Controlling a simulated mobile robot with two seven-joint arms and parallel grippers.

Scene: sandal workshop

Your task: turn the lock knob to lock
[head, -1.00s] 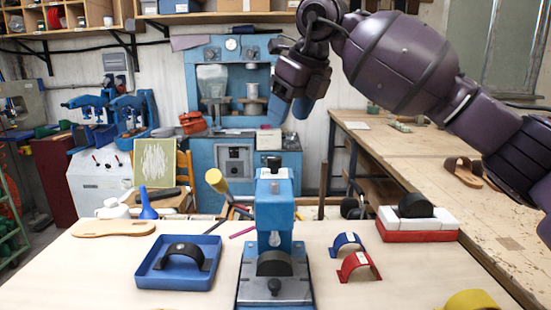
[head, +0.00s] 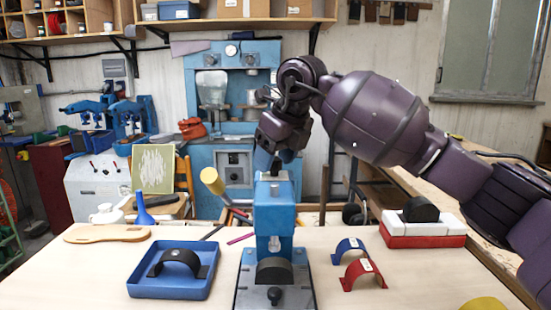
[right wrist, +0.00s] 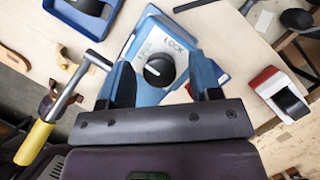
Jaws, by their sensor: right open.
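The blue press (head: 274,215) stands upright on the table in the middle of the head view. On its top plate, the black round lock knob (right wrist: 159,70) shows in the right wrist view, with a small white mark on its face and the word LOCK printed beside it. My right gripper (head: 277,162) is just above the press top, pointing down. Its two blue fingers are open, one on each side of the knob in the right wrist view; whether they touch it I cannot tell. The head view does not show the knob clearly. My left gripper is not in view.
A yellow-handled lever (head: 212,181) sticks out left of the press. A blue tray (head: 140,289) with a black strap lies left. Blue (head: 349,246) and red (head: 361,273) straps and a red-white block (head: 425,241) are right. Bare table lies between them.

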